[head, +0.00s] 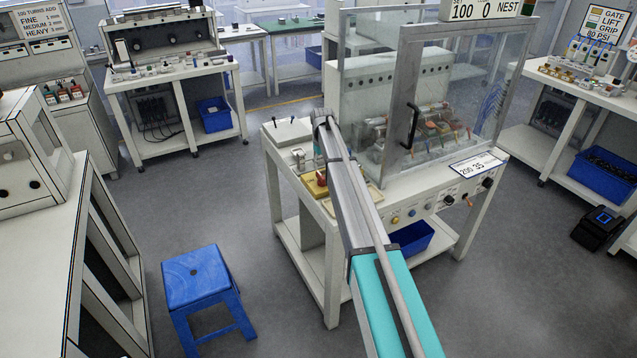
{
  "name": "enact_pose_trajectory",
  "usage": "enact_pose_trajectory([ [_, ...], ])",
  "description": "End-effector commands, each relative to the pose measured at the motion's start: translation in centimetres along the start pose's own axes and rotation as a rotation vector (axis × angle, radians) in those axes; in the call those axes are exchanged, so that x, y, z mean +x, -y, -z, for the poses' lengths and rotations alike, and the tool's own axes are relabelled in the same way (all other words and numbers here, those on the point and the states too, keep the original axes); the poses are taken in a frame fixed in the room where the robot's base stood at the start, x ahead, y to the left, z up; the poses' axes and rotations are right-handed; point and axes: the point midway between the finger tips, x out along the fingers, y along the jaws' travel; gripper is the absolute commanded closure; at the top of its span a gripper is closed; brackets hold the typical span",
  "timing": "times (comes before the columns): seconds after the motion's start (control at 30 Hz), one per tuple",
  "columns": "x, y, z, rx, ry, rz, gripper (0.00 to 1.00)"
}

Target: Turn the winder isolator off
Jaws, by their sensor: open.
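A red rotary handle (321,178) on a yellow base (313,188) sits on the left part of the middle bench's top. It looks like an isolator switch, but no label on it is readable. My arm reaches over the bench, bends above it and covers part of this area. My gripper (308,168) seems to be the small dark shape just left of the red handle. It is open, and it is too small to tell whether it touches the handle. The handle's exact angle cannot be read.
The middle bench (285,190) has a clear guard door with a black handle (411,125), front knobs and a "200 35" label (476,165). A blue stool (195,275) stands at left front. Benches stand left, behind and right. The floor between them is mostly free.

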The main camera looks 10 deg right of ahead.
Motion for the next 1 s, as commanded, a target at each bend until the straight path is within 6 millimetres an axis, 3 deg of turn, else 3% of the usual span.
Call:
enact_pose_trajectory([
  [0.6,5.1,0.0,0.0,0.0,0.0,0.0,0.43],
  [1.0,6.4,0.0,0.0,0.0,0.0,0.0,0.43],
])
